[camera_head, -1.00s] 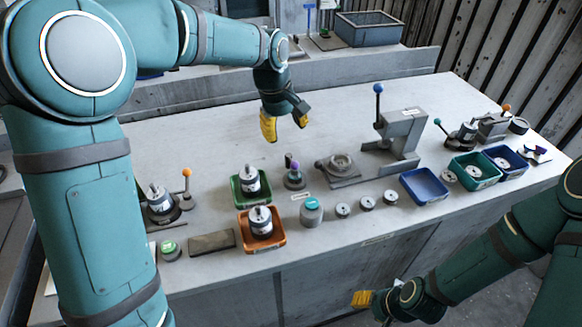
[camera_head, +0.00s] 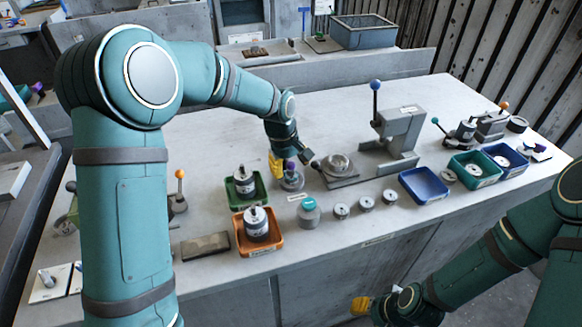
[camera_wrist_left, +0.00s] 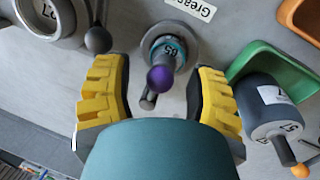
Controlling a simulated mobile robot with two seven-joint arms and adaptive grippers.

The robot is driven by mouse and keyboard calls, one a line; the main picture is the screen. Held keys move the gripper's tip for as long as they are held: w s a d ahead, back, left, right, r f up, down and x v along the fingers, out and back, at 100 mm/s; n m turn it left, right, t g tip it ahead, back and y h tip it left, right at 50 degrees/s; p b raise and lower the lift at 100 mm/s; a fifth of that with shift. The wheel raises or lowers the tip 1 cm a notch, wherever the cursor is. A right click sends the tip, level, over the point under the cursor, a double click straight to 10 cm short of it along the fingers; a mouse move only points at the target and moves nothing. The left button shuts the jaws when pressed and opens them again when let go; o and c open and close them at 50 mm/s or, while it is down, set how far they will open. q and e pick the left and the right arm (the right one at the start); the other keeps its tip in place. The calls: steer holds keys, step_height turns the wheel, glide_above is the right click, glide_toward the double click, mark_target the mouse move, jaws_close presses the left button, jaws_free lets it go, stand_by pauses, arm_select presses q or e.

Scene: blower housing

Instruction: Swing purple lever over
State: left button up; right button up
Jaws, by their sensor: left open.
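The purple lever (camera_wrist_left: 160,79) has a round purple knob and stands on a small round grey fixture (camera_wrist_left: 170,50) with a teal ring. In the head view the purple knob (camera_head: 289,165) shows beside the green tray, partly covered by my left gripper. My left gripper (camera_head: 291,164) is open, with yellow-padded fingers. In the left wrist view its fingers (camera_wrist_left: 160,97) stand on either side of the knob, with a gap on both sides. I cannot tell whether its height matches the knob. My right gripper (camera_head: 364,306) is low in front of the bench, mostly hidden by its own arm.
A green tray (camera_head: 262,198) and an orange tray (camera_head: 240,240) hold motor-like parts close by. A press with a blue-knobbed lever (camera_head: 376,98) stands to the right. The bench behind is clear.

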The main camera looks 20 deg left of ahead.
arm_select(q)
steer(key=shift+f, duration=0.2)
jaws_close()
